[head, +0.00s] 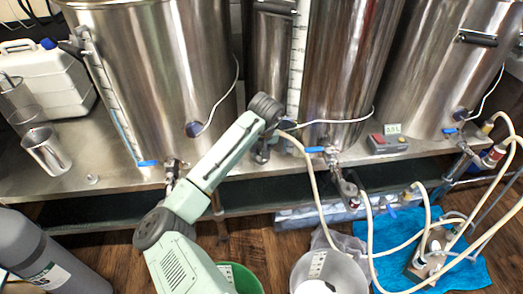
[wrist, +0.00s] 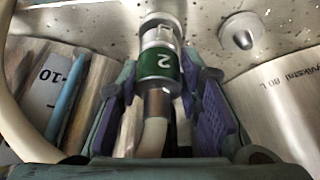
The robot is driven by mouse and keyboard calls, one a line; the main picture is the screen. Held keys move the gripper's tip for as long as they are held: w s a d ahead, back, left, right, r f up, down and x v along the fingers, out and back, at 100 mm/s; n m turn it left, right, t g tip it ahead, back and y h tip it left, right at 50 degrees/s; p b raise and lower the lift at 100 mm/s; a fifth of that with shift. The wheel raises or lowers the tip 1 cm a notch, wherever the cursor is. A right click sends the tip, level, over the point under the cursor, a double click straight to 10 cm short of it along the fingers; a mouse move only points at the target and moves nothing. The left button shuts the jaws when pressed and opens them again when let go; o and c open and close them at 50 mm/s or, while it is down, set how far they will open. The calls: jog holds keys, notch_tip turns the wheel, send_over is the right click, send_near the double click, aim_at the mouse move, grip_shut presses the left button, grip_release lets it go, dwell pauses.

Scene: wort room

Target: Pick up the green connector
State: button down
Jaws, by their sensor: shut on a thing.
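The green connector (wrist: 160,63) is a green band marked with a white 2, with metal parts at both ends. A cream hose (wrist: 150,138) runs from its near end. My gripper (wrist: 163,78) has its purple-lined fingers on both sides of the connector and is shut on it. The connector's far end meets a metal fitting (wrist: 160,24) on the tank side; I cannot tell whether they are still joined. In the head view my gripper (head: 262,153) is small beside the middle tanks, and the green connector cannot be made out there.
Steel tanks (head: 160,75) stand close around my gripper on a metal bench (head: 110,175). A blue-handled valve (head: 325,151), hoses (head: 315,190) and a control box (head: 387,144) are to the right. A green bucket (head: 240,277) and white bucket (head: 328,270) stand below.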

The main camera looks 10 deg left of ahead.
notch_tip(320, 180, up, 2)
jog(key=shift+r, duration=0.2)
jog(key=s+d+r+b, duration=0.1)
jog(key=s+d, duration=1)
jog(key=shift+s+r, duration=0.3)
jog(key=shift+s, duration=0.05)
jog(key=shift+r, duration=0.1)
jog(key=shift+r+p, duration=2.15)
jog(key=shift+p, duration=0.5)
